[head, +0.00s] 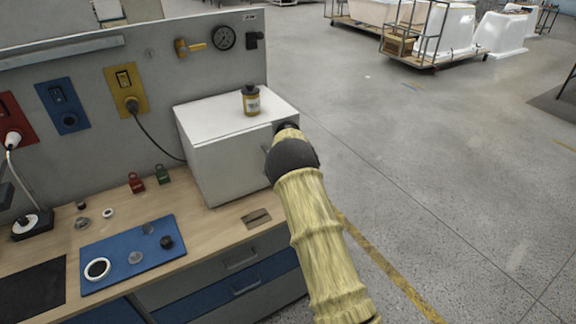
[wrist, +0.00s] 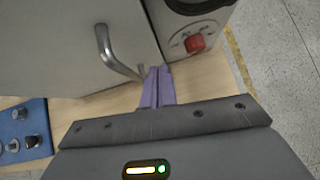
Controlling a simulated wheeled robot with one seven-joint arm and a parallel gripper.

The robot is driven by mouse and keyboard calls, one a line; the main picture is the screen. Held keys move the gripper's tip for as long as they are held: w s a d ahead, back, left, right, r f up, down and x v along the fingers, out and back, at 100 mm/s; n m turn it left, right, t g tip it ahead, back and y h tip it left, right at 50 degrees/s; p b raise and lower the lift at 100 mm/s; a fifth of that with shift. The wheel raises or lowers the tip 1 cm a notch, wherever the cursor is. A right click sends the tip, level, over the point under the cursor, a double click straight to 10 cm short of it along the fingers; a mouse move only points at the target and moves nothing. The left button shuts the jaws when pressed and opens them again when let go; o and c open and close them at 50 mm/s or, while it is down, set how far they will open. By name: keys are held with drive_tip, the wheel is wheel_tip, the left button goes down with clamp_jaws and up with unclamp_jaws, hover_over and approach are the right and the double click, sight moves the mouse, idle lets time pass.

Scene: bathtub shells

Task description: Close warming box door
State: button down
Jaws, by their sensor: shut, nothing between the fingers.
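The warming box (head: 225,165) is a pale box on the wooden workbench. In the wrist view its door (wrist: 60,45) is a grey panel with a curved metal handle (wrist: 105,45). A dark seam runs between the door and the panel with a red knob (wrist: 194,43). The door looks shut or nearly shut; I cannot tell whether a small gap is left. My gripper (wrist: 158,72) has its purple fingers together and empty, close beside the handle's lower end. I cannot tell if they touch the door. In the head view my arm hides the fingers.
A blue mat (head: 120,262) with small round parts lies on the bench (head: 215,225). Red and green tags (head: 136,182) sit by the back panel (head: 215,65). Open floor (head: 440,180) lies to the right.

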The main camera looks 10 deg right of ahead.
drive_tip(key=s+d+r+m+t+h+b, duration=0.1)
drive_tip(key=s+d+r+m+h+b, duration=0.3)
drive_tip(key=s+r+m, duration=0.8)
drive_tip(key=s+a+f+m+g, duration=0.2)
drive_tip(key=s+m, duration=0.6)
drive_tip(key=s, duration=0.3)
drive_tip(key=s+a+f+m+g+y, duration=0.1)
drive_tip(key=s+f+m+g, duration=0.1)
drive_tip(key=s+m, duration=0.7)
drive_tip(key=s+a+f+m+g+y+p, duration=0.1)
drive_tip(key=s+a+m+g, duration=0.1)
drive_tip(key=s+m, duration=0.7)
drive_tip(key=s+g, duration=0.1)
drive_tip(key=s, duration=0.5)
drive_tip(key=shift+a+f, duration=0.3)
drive_tip(key=shift+f, duration=0.1)
